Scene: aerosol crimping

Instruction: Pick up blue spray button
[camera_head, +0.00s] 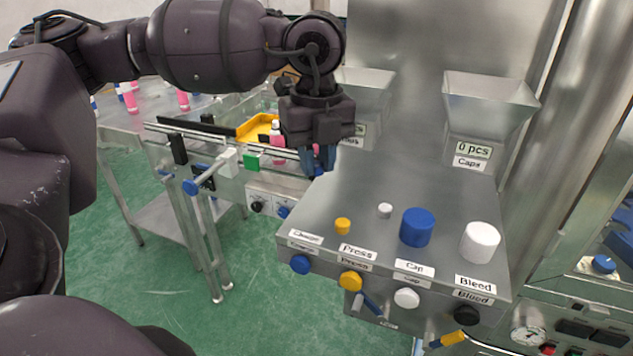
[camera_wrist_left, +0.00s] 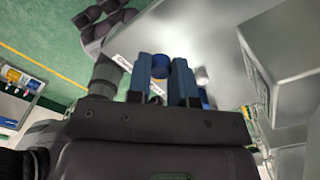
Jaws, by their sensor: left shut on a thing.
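My left gripper (camera_head: 319,160) hangs over the far left corner of the steel panel, fingers pointing down. Its blue fingers are shut on the blue spray button, a small blue round piece. In the left wrist view the blue spray button (camera_wrist_left: 160,66) shows between the two fingers (camera_wrist_left: 163,75). In the head view the fingers mostly hide the button. I cannot tell whether it touches the panel surface. My right gripper is not in view.
The steel panel (camera_head: 365,200) carries a small yellow button (camera_head: 342,226), a small white button (camera_head: 385,210), a large blue cap (camera_head: 416,227) and a large white cap (camera_head: 480,242). Knobs line its front. Two steel hoppers stand behind. A conveyor with pink bottles (camera_head: 277,140) lies left.

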